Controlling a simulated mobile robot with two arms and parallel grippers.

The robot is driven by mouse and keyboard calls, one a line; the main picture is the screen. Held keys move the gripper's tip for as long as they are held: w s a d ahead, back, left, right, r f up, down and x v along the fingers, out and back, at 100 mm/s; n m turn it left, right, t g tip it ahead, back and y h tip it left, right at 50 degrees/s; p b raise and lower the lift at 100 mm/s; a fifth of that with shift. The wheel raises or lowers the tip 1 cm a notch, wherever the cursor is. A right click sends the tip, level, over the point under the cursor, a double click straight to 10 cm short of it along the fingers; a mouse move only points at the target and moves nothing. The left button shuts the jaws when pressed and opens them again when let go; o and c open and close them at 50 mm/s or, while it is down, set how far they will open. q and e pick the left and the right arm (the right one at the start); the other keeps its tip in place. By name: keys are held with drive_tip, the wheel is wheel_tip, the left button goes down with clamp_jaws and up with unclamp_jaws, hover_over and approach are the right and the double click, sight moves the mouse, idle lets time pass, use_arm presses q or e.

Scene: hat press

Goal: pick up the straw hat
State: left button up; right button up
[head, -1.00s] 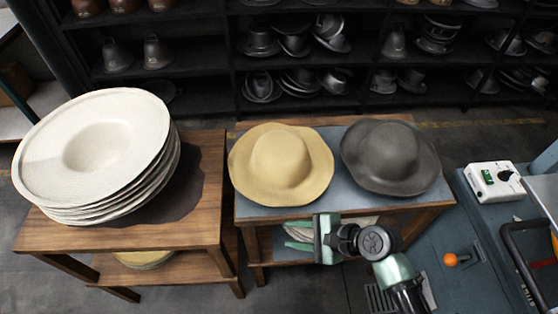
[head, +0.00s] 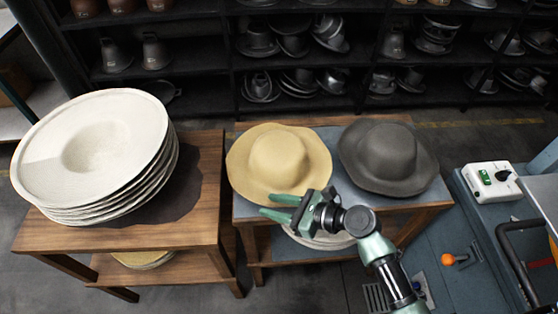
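The straw hat (head: 284,150) is tan with a wavy brim. It lies crown up on the left part of the blue-grey top of the small wooden table (head: 325,140). My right gripper (head: 268,205) is at the near edge of this hat, its green fingers spread apart and pointing left. Nothing shows between the fingers. The fingers overlap the near brim in the picture; I cannot tell whether they touch it. My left gripper is not in view.
A dark grey hat (head: 388,157) sits close to the right of the straw hat. A stack of wide white hat shapes (head: 92,150) stands on the wooden table at left. A machine with a white control box (head: 491,181) and orange knob (head: 448,259) is at right.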

sight(258, 202)
drive_tip(key=x, duration=0.5)
drive_tip(key=shift+f, duration=0.15)
drive_tip(key=shift+d, duration=0.1)
clamp_jaws()
idle(1.1)
